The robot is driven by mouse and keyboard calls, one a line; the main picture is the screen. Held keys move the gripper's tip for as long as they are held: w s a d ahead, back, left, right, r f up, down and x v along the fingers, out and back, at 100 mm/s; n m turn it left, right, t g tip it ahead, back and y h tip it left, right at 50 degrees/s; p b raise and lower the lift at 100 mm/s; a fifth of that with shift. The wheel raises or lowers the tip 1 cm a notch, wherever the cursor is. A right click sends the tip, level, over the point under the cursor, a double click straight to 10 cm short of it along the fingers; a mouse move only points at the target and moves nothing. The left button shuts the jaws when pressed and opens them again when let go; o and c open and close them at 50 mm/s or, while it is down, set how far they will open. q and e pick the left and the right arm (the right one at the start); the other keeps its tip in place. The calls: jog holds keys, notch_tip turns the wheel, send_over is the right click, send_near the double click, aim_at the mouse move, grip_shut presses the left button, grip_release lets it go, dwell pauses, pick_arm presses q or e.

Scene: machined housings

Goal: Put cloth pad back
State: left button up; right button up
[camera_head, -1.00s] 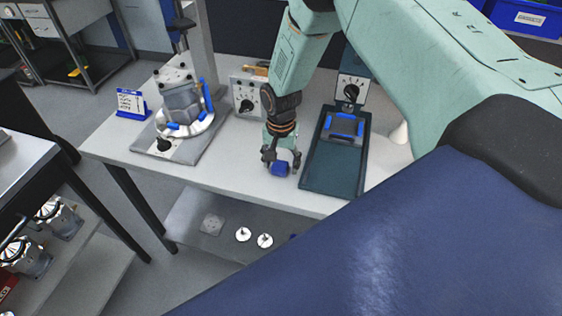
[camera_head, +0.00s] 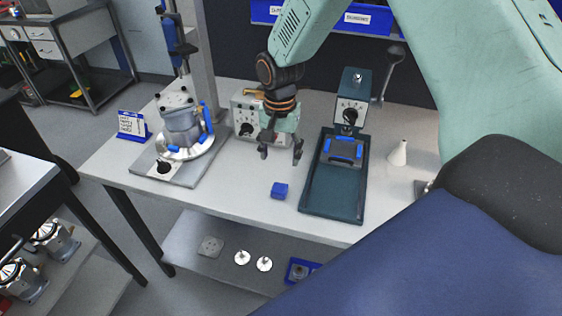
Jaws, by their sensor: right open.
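A small blue block, which looks like the cloth pad (camera_head: 280,190), lies on the light grey table (camera_head: 240,190), left of a dark green tray (camera_head: 331,203). My right gripper (camera_head: 281,152) is above and behind the pad, fingers pointing down, open and empty. There is a clear gap between the fingers and the pad. My left gripper is not in view.
A machined housing (camera_head: 183,125) stands on a round fixture at the left. A grey control box (camera_head: 243,118) stands behind my gripper. The tray's unit holds a blue-edged part (camera_head: 342,150). A white cone-shaped bottle (camera_head: 398,153) stands to the right. Table space around the pad is clear.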

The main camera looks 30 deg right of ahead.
jog(key=s+a+f, duration=0.1)
jog(key=s+f, duration=0.1)
jog(key=s+a+f+n, duration=0.1)
jog(key=f, duration=0.1)
jog(key=s+a+f+n, duration=0.1)
jog(key=s+f, duration=0.1)
jog(key=shift+s+a+f+y, duration=0.15)
jog(key=shift+s+f+y, duration=0.15)
jog(key=shift+f, duration=0.1)
jog(key=s+a+f+n, duration=0.1)
jog(key=s+f+n, duration=0.1)
jog(key=s, duration=0.6)
jog(key=s+a+f+n, duration=0.2)
jog(key=s+f+n, duration=0.1)
jog(key=s, duration=0.6)
jog(key=s+a+f+n, duration=0.1)
jog(key=s+f, duration=0.3)
jog(key=s, duration=0.5)
jog(key=shift+s+a+n, duration=0.15)
jog(key=shift+a+n, duration=0.25)
jog(key=shift+n, duration=0.4)
